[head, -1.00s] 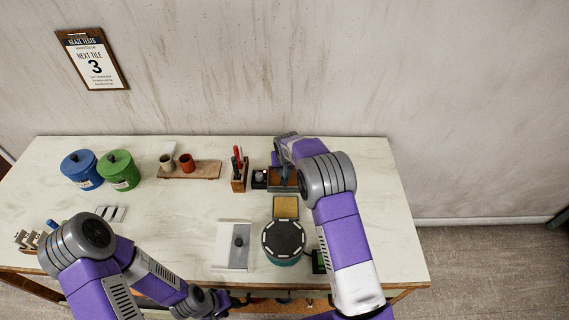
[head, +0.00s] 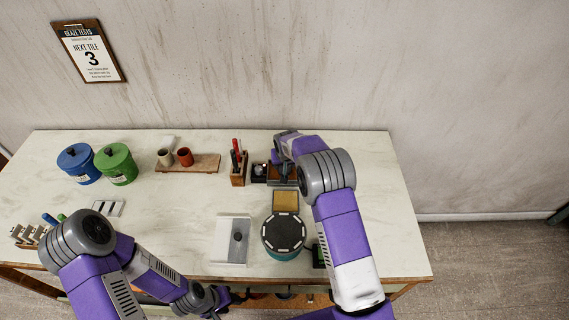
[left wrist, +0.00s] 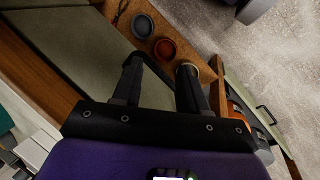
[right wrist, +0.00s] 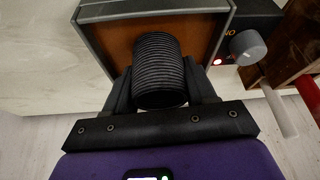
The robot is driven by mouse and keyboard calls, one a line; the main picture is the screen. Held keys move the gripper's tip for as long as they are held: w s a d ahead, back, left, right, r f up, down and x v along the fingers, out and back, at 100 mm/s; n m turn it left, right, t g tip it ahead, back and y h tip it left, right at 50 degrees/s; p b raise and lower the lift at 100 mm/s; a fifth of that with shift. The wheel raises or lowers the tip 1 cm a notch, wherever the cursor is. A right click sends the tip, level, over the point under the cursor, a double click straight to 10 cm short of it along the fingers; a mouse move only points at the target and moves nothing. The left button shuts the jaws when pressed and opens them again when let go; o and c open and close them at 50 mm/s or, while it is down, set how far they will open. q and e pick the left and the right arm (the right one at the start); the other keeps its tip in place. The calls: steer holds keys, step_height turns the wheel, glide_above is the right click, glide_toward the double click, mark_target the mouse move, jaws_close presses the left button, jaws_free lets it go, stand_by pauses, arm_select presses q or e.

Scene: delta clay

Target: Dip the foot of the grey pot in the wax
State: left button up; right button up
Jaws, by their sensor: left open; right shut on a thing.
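My right gripper (right wrist: 160,92) is shut on the grey pot (right wrist: 160,62), a dark ribbed cylinder, in the right wrist view. The pot is over the wax pan (right wrist: 96,38), a grey-rimmed tray of orange-brown wax; I cannot tell whether its foot touches the wax. In the head view the pan (head: 274,182) is at the back of the table, partly hidden by my right gripper (head: 284,172). My left gripper (left wrist: 159,68) is open and empty near the table's front edge, above small bowls on a lower shelf.
Beside the pan are a black control box (head: 259,173) with a knob and red light, and a tool holder (head: 238,170). A turntable (head: 284,233) stands in front. Two cups sit on a board (head: 205,163). Blue (head: 79,165) and green (head: 116,166) jars stand left.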

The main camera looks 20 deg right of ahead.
steer(key=shift+f+b, duration=0.55)
steer(key=shift+b, duration=0.25)
stand_by(0.9)
stand_by(1.3)
steer(key=shift+r+p, duration=0.85)
steer(key=shift+r, duration=0.9)
steer(key=shift+r+p, duration=0.75)
steer(key=shift+r, duration=0.8)
steer(key=shift+s+f, duration=0.1)
steer(key=shift+f, duration=0.05)
